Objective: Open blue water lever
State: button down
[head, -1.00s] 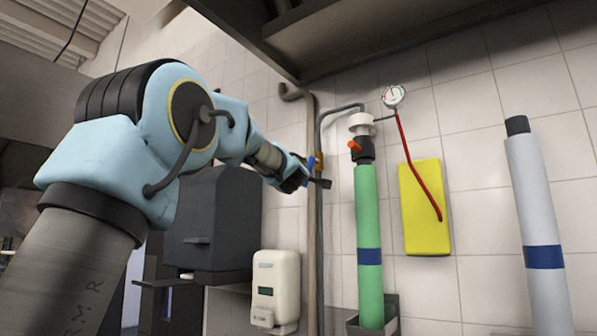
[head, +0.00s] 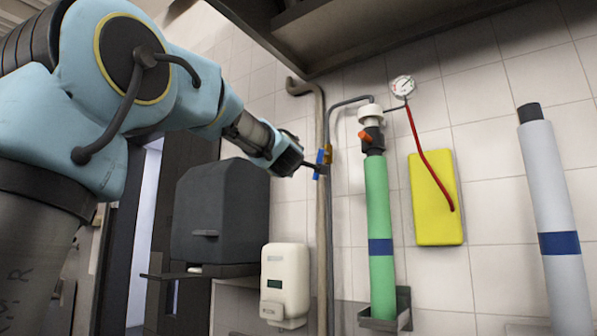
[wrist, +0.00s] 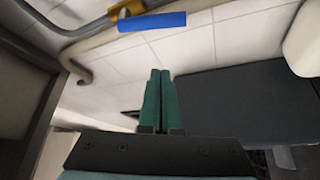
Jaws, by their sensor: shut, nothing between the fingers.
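The blue lever (head: 320,157) sits on a brass-yellow valve (head: 328,154) on the thin vertical pipe, in the middle of the head view. In the wrist view the blue lever (wrist: 152,21) lies across the top, beyond the fingertips, with the yellow valve body (wrist: 128,8) behind it. My gripper (head: 314,171) is shut and empty, its dark fingers pointing right, close below the lever in the head view. In the wrist view the gripper (wrist: 160,74) shows its two green fingers together, with a gap in the picture between tips and lever. Contact cannot be told from the head view.
A dark dispenser box (head: 220,215) and a white soap dispenser (head: 285,285) hang left of the pipes. A green cylinder (head: 379,235) with an orange knob, a yellow panel (head: 436,198) and a grey cylinder (head: 553,220) are to the right. A dark hood (head: 400,22) overhangs above.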

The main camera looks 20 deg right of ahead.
jog(key=shift+r+v, duration=0.1)
jog(key=shift+v, duration=0.8)
jog(key=shift+r+v, duration=0.15)
jog(key=shift+v, duration=0.7)
jog(key=shift+s+d, duration=0.15)
jog(key=shift+s, duration=0.05)
jog(key=shift+f, duration=0.1)
jog(key=w+a+f+m+g+y, duration=0.1)
jog(key=a+f+m+g+y, duration=0.3)
jog(key=f, duration=0.8)
jog(key=w+a+f+g, duration=0.1)
jog(key=a+f, duration=0.5)
jog(key=f, duration=0.6)
jog(key=w+a+f+m+g+y, duration=0.1)
jog(key=w+a+f+m+g, duration=0.3)
jog(key=f, duration=0.8)
jog(key=s+a+f+g+y, duration=0.5)
jog(key=s+a+f+g, duration=0.2)
jog(key=s+a+f, duration=1.4)
notch_tip(320, 180, down, 3)
jog(key=shift+s+a, duration=0.2)
jog(key=shift+s, duration=0.95)
